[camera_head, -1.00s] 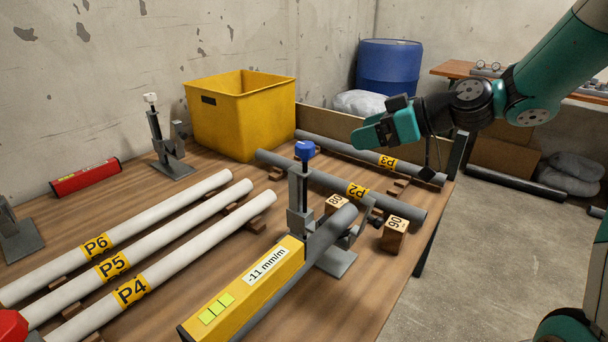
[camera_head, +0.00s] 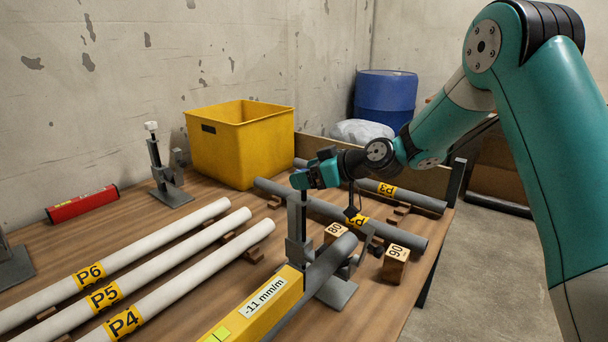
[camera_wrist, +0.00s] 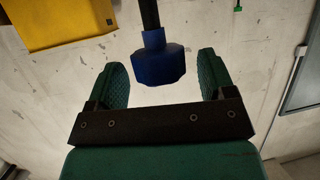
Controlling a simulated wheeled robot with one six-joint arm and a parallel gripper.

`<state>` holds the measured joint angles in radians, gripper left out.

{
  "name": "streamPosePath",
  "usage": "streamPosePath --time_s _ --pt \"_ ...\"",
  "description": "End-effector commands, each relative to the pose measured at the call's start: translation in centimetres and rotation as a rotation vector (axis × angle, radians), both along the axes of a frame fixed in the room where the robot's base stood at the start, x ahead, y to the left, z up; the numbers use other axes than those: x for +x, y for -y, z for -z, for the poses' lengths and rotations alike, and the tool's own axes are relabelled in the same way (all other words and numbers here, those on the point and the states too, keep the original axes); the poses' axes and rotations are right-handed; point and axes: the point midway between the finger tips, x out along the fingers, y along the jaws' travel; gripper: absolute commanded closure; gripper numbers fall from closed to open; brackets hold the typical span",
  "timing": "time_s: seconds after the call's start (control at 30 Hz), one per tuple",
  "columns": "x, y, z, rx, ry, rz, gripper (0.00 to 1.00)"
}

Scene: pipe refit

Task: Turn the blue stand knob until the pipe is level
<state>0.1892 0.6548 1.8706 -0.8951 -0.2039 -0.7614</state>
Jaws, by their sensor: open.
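The blue stand knob (camera_wrist: 157,65) shows in the wrist view between the two fingers of my gripper (camera_wrist: 163,72), with a visible gap on each side. My gripper is open. The grey pipe (camera_head: 332,257) lies at the stand. A yellow level (camera_head: 255,310) along the pipe reads -11 mm/m.
White pipes P4, P5 (camera_head: 165,267) and P6 lie left. Grey pipes P2 (camera_head: 400,230) and P3 (camera_head: 425,200) lie behind the stand. Blocks 80 (camera_head: 335,233) and 90 (camera_head: 396,265) stand close right. A yellow bin (camera_head: 240,150) stands behind; a red level (camera_head: 83,204) lies far left.

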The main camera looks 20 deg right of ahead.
Motion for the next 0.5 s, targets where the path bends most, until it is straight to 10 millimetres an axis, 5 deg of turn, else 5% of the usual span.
streamPosePath --time_s 0.43,0.5 --pt "0.82 -0.84 0.49 0.001 -0.001 0.0 0.24" --pt "0.81 -0.83 0.49 0.001 -0.001 0.0 0.38"
